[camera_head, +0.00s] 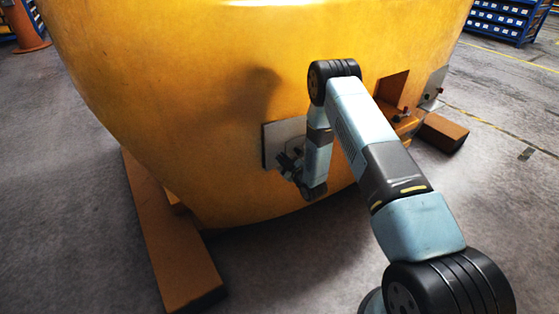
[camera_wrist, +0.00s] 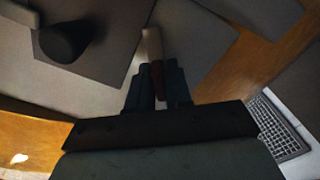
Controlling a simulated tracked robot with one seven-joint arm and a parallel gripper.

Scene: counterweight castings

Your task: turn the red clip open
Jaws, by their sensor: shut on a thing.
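A grey plate (camera_head: 270,146) is fixed on the side of the big yellow casting (camera_head: 180,110). My gripper (camera_head: 287,163) is at this plate in the head view, partly hidden by my own wrist. In the wrist view my gripper (camera_wrist: 158,88) is shut on the red clip (camera_wrist: 157,72), a narrow piece with a dark red part between the fingers. A pale, beige part extends beyond the fingertips over the grey plate (camera_wrist: 110,60). The fingers hide the clip's lower part, and the head view does not show it clearly.
A dark round knob (camera_wrist: 66,41) stands left of the clip in the wrist view. Right of my arm, the casting has a square recess (camera_head: 392,88) with small red-tipped fittings (camera_head: 405,112) below. Wooden beams (camera_head: 165,240) lie under the casting.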

